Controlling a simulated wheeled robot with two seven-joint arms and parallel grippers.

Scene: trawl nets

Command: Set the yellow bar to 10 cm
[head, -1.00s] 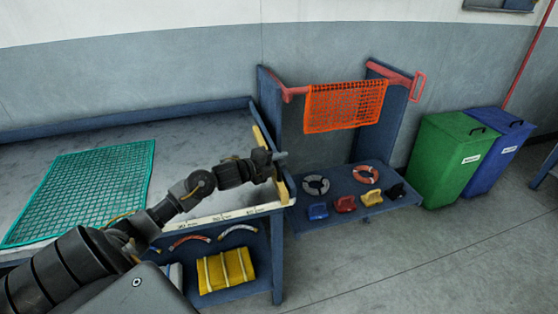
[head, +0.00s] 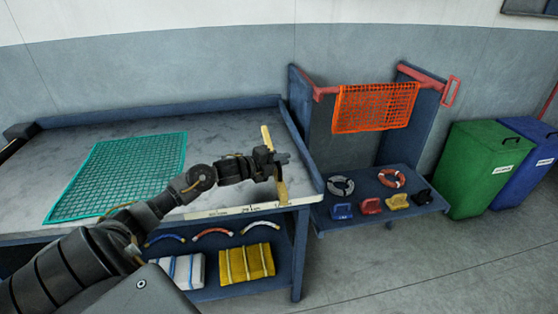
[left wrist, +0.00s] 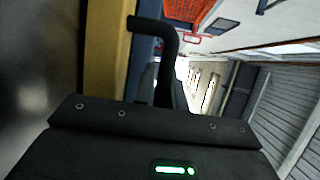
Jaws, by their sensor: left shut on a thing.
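The yellow bar (head: 266,136) lies across the right part of the grey-topped table, from back toward the front edge; its middle is hidden behind my left gripper. My left gripper (head: 282,159) is shut at the bar, apparently on its black handle. The left wrist view shows the yellow bar (left wrist: 106,50) upright in the picture, with the bent black handle (left wrist: 160,32) beside it running down to the gripper. A pale scale strip (head: 235,210) runs along the table's front edge. The bar's front end is near its rightmost mark; the figures are too small to read surely. My right gripper is not in view.
A teal net (head: 118,175) lies on the table left of the bar. A blue raised rim (head: 296,130) bounds the table's right side. Beyond stands a rack with an orange net (head: 375,107) and a shelf of small items. The tabletop between net and bar is clear.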

